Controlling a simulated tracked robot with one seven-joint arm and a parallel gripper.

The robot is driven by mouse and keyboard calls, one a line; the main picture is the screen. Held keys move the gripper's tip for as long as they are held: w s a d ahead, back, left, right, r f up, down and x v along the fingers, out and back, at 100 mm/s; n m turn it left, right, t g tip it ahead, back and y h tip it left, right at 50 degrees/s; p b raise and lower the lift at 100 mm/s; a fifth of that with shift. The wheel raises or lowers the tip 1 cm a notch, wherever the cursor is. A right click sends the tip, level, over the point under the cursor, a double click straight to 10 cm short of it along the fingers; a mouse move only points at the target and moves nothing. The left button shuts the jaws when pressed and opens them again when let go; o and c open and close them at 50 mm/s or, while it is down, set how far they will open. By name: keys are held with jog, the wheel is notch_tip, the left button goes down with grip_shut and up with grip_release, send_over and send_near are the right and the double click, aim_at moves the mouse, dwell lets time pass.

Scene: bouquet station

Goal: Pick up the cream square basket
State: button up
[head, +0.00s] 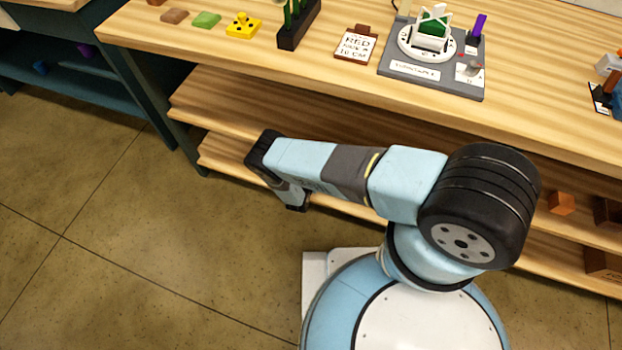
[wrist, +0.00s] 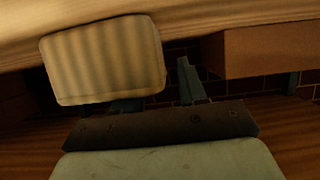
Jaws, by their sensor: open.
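The cream square basket (wrist: 102,60), a ribbed block shape with rounded corners, shows large and slightly tilted at the upper left of the wrist view. My gripper (wrist: 160,99) is open. Its right finger stands clear, to the right of the basket. Its left finger is mostly hidden behind the basket's lower edge, so I cannot tell whether it touches. In the head view my gripper end (head: 296,200) points down beside the lower shelves of the wooden bench. I do not see the basket in the head view.
A brown box (wrist: 265,52) is to the right in the wrist view, with a gap between it and the right finger. The floor at left is clear.

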jog(key=shift+w+d+f, duration=0.1)
jog(key=shift+w+f, duration=0.05)
jog(key=shift+w, duration=0.2)
grip_shut()
dwell(0.3)
